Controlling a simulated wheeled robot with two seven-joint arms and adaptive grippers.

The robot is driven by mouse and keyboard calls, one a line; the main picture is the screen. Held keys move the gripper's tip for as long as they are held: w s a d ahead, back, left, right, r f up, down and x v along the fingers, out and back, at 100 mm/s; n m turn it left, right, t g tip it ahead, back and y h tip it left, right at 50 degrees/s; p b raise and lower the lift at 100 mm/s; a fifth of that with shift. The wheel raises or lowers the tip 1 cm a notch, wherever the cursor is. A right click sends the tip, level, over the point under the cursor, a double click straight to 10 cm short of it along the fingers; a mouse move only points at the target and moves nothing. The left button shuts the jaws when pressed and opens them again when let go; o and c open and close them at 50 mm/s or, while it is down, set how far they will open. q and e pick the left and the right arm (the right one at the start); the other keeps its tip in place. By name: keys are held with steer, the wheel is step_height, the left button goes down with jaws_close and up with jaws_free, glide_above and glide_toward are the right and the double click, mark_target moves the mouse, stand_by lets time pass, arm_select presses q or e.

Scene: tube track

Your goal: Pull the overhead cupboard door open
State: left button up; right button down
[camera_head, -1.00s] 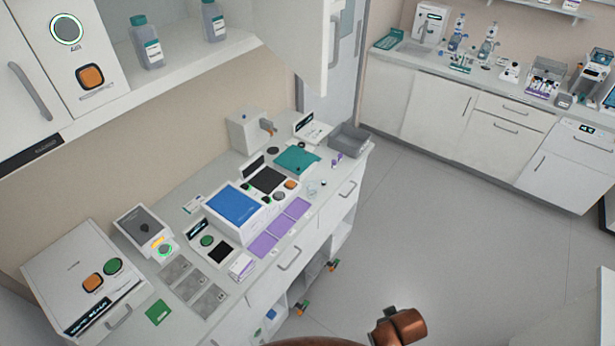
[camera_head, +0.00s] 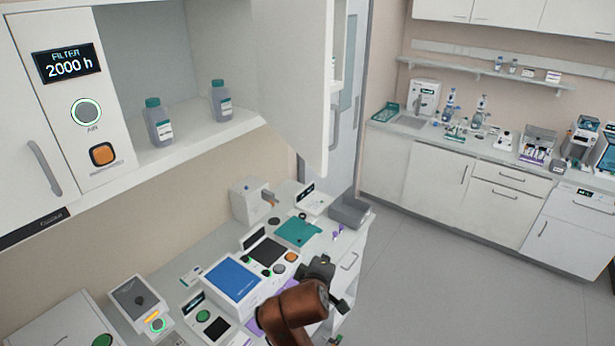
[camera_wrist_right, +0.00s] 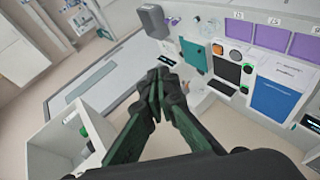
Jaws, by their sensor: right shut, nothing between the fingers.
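The overhead cupboard (camera_head: 200,140) is at the upper left in the head view. Its white door (camera_head: 292,75) stands swung outward, and the inside with two bottles shows. A grey bar handle (camera_head: 333,127) is at the door's lower right edge. My right gripper (camera_head: 325,268) is below and in front of the door, over the worktop and clear of the handle. In the right wrist view the right gripper (camera_wrist_right: 160,80) has its fingers together and empty. My left gripper is not in view.
Two green-capped bottles (camera_head: 158,122) (camera_head: 221,101) stand on the cupboard's bottom. The worktop below holds a blue-topped device (camera_head: 233,279), a teal pad (camera_head: 297,232) and a grey bin (camera_head: 350,212). Open floor (camera_head: 440,270) lies to the right.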

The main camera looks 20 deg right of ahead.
steer(key=s+a+r+n+t+h, duration=0.1)
steer(key=s+a+r+t, duration=0.3)
steer(key=r, duration=0.7)
steer(key=s+a+r+g+h, duration=0.15)
steer(key=a+r, duration=0.35)
steer(key=r, duration=0.5)
steer(key=s+a+r+n+t+h, duration=0.1)
steer(key=s+a+r+t+h, duration=0.3)
steer(key=r, duration=0.7)
steer(key=g+y+p, duration=0.2)
steer(key=p, duration=0.2)
glide_toward(315, 153)
steer(key=w, duration=0.4)
steer(key=shift+w+d+p, duration=0.15)
steer(key=shift+d+p, duration=0.2)
steer(key=shift+d, duration=0.5)
steer(key=shift+w+d+p, duration=0.2)
steer(key=shift+d+p, duration=0.15)
steer(key=shift+d, duration=0.45)
steer(key=shift+a, duration=0.1)
